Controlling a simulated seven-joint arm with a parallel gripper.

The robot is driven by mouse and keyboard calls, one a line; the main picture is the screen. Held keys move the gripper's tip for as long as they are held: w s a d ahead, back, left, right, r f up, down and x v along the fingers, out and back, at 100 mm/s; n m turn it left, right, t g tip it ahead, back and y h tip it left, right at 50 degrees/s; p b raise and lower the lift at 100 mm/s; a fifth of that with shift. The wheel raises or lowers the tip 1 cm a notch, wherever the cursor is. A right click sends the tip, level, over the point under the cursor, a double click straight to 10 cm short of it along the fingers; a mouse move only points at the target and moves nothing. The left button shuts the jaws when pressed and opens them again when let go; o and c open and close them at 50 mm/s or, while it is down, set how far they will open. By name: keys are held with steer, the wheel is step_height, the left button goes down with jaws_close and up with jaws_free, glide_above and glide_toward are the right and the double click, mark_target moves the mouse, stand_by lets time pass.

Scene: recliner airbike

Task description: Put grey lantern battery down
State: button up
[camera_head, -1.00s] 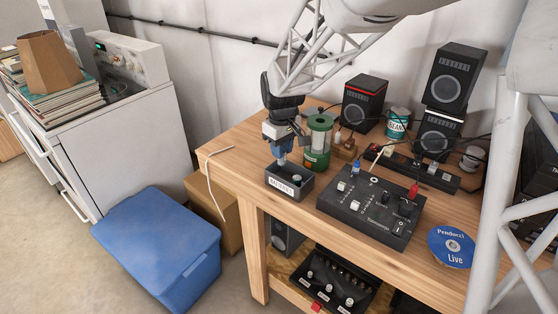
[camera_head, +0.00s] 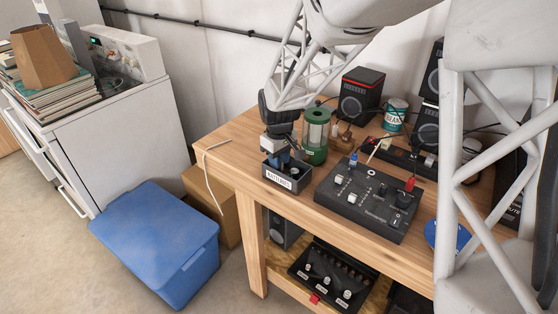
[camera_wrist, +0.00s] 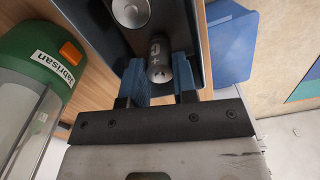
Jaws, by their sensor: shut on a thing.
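My gripper (camera_wrist: 160,85) is shut on the grey lantern battery (camera_wrist: 158,60), which shows between its blue fingers in the wrist view. The battery's end carries plus and minus marks. In the head view my gripper (camera_head: 279,162) is at the left part of a small dark open box (camera_head: 284,182) labelled for batteries, with its fingertips at or below the rim. The held battery is hidden there. The box also shows in the wrist view (camera_wrist: 95,22). Another round battery (camera_wrist: 130,12) stands inside it. I cannot tell whether the held battery touches the box floor.
A green lantern-like canister (camera_head: 315,135) stands close behind the box. A black mixer panel (camera_head: 368,198) lies to its right. Speakers (camera_head: 361,95) and a teal can (camera_head: 396,115) stand farther back. A white cable (camera_head: 207,165) hangs over the table's left edge. A blue bin (camera_head: 157,240) is on the floor.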

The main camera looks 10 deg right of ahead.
steer(key=shift+f, duration=0.3)
steer(key=shift+f, duration=0.15)
steer(key=o, duration=0.6)
steer(key=shift+o, duration=0.2)
step_height(320, 180, up, 12)
stand_by(0.5)
steer(key=shift+s+r, duration=0.1)
steer(key=shift+r, duration=0.1)
stand_by(0.4)
